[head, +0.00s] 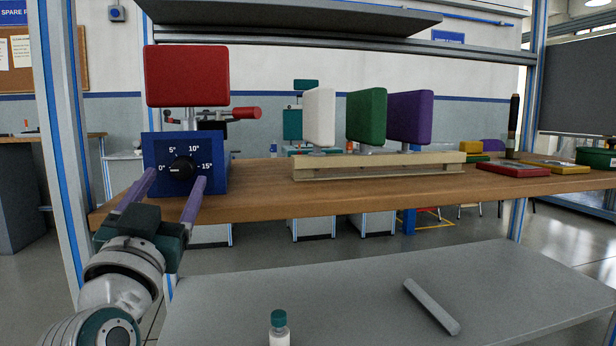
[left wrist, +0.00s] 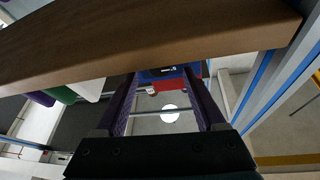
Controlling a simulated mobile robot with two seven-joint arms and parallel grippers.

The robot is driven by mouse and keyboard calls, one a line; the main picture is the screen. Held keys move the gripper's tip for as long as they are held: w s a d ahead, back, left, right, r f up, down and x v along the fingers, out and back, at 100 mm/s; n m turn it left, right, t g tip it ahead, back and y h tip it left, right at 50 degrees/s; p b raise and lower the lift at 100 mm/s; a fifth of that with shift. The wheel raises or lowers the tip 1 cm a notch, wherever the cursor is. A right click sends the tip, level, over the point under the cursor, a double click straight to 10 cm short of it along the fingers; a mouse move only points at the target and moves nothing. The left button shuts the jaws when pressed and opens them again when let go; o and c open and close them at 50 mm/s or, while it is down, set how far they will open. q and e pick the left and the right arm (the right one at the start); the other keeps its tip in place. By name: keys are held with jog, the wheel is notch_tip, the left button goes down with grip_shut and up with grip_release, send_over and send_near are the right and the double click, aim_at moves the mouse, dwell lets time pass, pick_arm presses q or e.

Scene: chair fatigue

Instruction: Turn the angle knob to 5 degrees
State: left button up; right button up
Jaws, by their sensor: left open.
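The angle knob (head: 180,168) is a black dial on the front of a blue box (head: 216,165). Its scale reads 0°, 5°, 10° and 15°, and its white mark appears to point left, towards 0°. My left gripper (head: 175,177) is open in front of the box, its purple fingers on either side of the knob with nothing between them. I cannot tell whether the fingertips touch the box. In the left wrist view the blue box (left wrist: 160,76) shows beyond the open fingers; the knob is not clear there. My right gripper is not in view.
The box stands at the left end of a wooden bench (head: 330,194), with a red pad (head: 187,76) above it. White, green and purple pads stand on a wooden rack (head: 380,165) to the right. A lower grey table (head: 370,290) holds a small bottle (head: 279,328) and a grey bar (head: 432,306).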

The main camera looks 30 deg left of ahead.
aim_at(183, 169)
pick_arm(q)
jog(key=shift+x, duration=1.25)
grip_shut()
